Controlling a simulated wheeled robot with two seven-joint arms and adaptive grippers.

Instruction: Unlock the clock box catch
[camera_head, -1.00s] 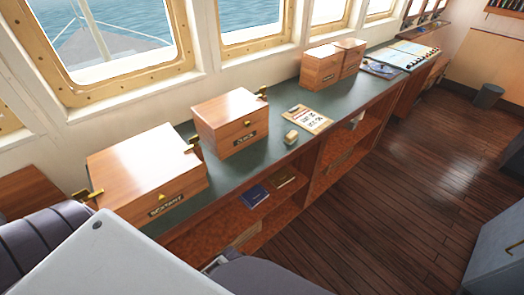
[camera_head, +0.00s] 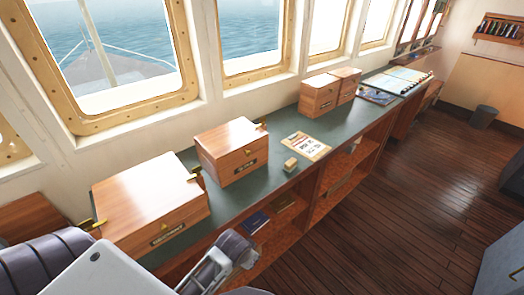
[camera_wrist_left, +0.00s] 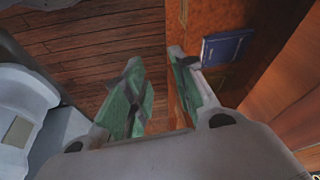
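The clock box (camera_head: 232,152) is a wooden box with a flat lid, standing shut on the green counter, second from the near end. A small brass catch (camera_head: 251,151) sits on its front above a dark label; its exact state is too small to tell. My left gripper (camera_head: 243,250) is in front of the counter, low and well apart from the clock box. In the left wrist view its two green-padded fingers (camera_wrist_left: 158,65) are spread with nothing between them. My right gripper is not in view.
The sextant box (camera_head: 150,205) stands nearer on the counter (camera_head: 285,138). A wooden block (camera_head: 290,164) and a clipboard (camera_head: 306,146) lie right of the clock box. A blue book (camera_head: 256,222) lies on the shelf below; it also shows in the left wrist view (camera_wrist_left: 226,47).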

